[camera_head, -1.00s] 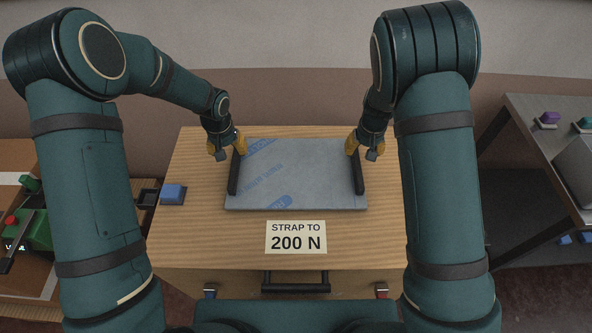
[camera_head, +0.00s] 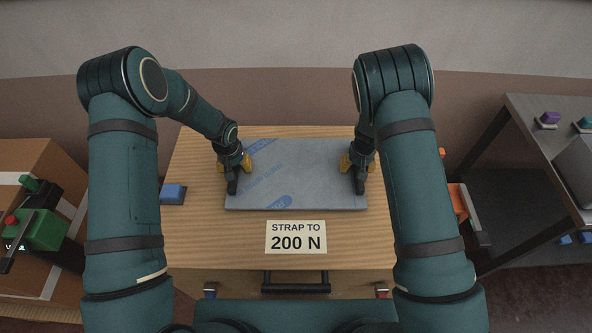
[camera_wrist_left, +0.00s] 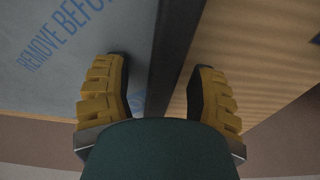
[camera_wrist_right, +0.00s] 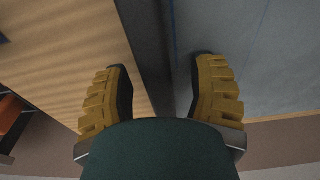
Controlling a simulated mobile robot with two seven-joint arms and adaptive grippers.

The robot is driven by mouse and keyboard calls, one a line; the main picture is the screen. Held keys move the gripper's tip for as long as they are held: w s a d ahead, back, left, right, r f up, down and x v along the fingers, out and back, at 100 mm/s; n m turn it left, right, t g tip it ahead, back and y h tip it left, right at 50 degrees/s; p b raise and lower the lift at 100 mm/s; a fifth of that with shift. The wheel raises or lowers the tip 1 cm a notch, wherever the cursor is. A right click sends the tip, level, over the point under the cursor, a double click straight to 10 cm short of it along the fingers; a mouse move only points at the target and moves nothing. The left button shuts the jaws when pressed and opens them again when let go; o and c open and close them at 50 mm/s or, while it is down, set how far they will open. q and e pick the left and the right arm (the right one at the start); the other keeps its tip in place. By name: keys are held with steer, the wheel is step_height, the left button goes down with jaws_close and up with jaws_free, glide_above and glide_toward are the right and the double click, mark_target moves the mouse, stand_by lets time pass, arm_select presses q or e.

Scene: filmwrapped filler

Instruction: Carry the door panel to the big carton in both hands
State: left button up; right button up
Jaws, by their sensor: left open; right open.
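The door panel (camera_head: 295,180), a flat grey sheet under film with blue print, lies on the wooden table. A black bar runs along each of its short sides. My left gripper (camera_head: 238,170) is open at the left bar; in the left wrist view (camera_wrist_left: 158,85) its yellow fingers stand on either side of that bar (camera_wrist_left: 175,45). My right gripper (camera_head: 357,168) is open at the right bar; in the right wrist view (camera_wrist_right: 155,85) its fingers straddle that bar (camera_wrist_right: 147,45). A large brown carton (camera_head: 40,160) stands at the left, partly hidden by my left arm.
A green tool with a red button (camera_head: 40,230) sits over the carton. The wooden table (camera_head: 200,235) carries a blue block (camera_head: 173,193) and a "STRAP TO 200 N" card (camera_head: 296,237). A grey bench (camera_head: 530,120) stands at the right. An orange item (camera_head: 458,200) shows beside my right arm.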

arm_select(q)
jaws_close()
arm_select(e)
jaws_close()
arm_select(q)
steer(key=shift+r, duration=0.2)
arm_select(e)
steer(key=shift+r, duration=0.2)
